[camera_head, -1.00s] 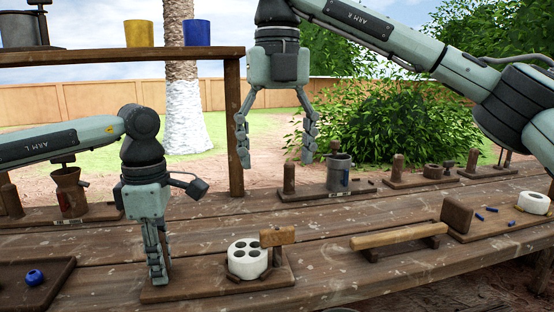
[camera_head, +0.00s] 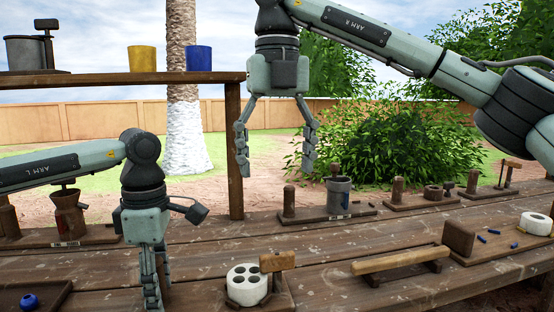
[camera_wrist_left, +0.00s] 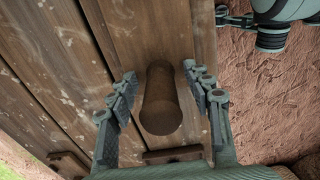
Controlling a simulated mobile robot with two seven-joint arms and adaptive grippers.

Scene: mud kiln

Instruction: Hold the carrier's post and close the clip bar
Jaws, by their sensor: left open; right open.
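In the left wrist view a round brown wooden post (camera_wrist_left: 161,104) stands between the fingers of my left gripper (camera_wrist_left: 164,97), with a gap on both sides. I cannot tell which piece is the clip bar. My right gripper (camera_head: 274,155) is open and empty, raised above the table's back edge.
A board with a brown post (camera_head: 289,201) and a grey metal cup (camera_head: 339,195) lies at the back, below the right gripper. A long wooden bar (camera_head: 400,261) lies right of the white cylinder. A shelf (camera_head: 120,79) carries a yellow cup (camera_head: 141,59) and a blue cup (camera_head: 199,58).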

